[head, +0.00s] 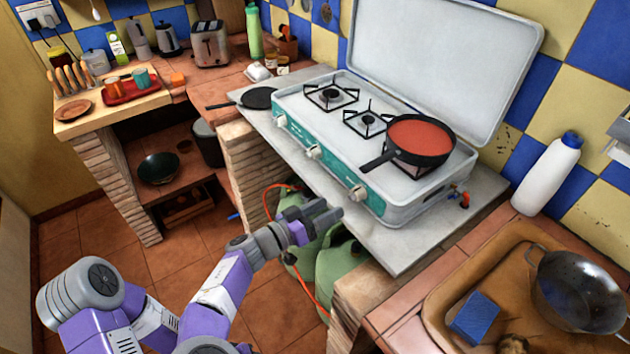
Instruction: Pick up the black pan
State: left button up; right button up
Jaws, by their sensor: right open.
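A black pan (383,161) with red contents sits on the right burner of the camping stove (330,135), its handle pointing left toward the stove's front. Another flat black pan (259,98) lies on the grey counter slab left of the stove, handle pointing left. I cannot tell which one the task names. My right gripper (328,213) is open and empty, below and in front of the stove's front panel in the picture, apart from both pans. My left gripper is out of view.
The stove's raised lid (445,55) stands behind the burners. A sink (460,265) with a dark wok (580,290) and blue sponge (474,318) is at right. A white bottle (546,178) stands by the wall. Green gas cylinders (338,262) are under the slab.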

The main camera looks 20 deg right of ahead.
aim_at(405, 148)
jog(key=z, duration=0.1)
jog(key=k, duration=1.5)
jog(key=u, duration=0.1)
